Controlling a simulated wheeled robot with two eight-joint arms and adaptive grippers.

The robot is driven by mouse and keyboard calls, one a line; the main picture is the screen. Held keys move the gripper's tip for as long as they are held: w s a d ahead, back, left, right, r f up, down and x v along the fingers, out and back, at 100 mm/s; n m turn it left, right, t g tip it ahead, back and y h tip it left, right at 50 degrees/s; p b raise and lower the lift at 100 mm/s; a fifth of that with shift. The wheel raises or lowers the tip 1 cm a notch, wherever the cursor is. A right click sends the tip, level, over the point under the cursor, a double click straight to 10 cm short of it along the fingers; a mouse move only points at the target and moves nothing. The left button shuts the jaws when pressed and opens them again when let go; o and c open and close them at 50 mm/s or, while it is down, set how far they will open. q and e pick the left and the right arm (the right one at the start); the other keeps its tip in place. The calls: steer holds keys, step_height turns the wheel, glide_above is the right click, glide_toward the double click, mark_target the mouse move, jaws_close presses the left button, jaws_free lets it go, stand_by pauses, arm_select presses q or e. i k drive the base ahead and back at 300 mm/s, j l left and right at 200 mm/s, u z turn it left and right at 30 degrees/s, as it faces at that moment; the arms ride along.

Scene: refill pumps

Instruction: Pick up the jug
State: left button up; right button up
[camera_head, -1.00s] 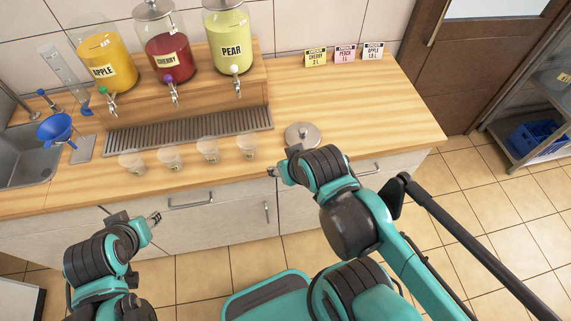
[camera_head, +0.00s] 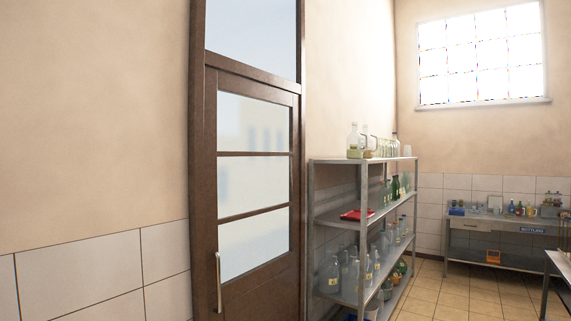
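Neither of my grippers is in view. No vessel here can be told for certain as the jug. Clear glass vessels (camera_head: 354,138) stand on the top board of a metal shelf rack (camera_head: 335,161) right of the door. Large clear containers (camera_head: 330,276) with small yellow labels stand on its lower board, partly behind the front post and one another. They are too small and crowded to tell whether any has a jug's handle.
A dark wooden door (camera_head: 202,180) with glass panes is shut at the left centre. A red item (camera_head: 357,214) lies on the middle board. A bench (camera_head: 485,216) with bottles stands at the far right. Tiled floor (camera_head: 450,298) is open between rack and bench.

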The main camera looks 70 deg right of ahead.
mark_target(369, 155)
steer(key=z, duration=2.8)
steer(key=u, duration=3.2)
steer(key=z, duration=3.2)
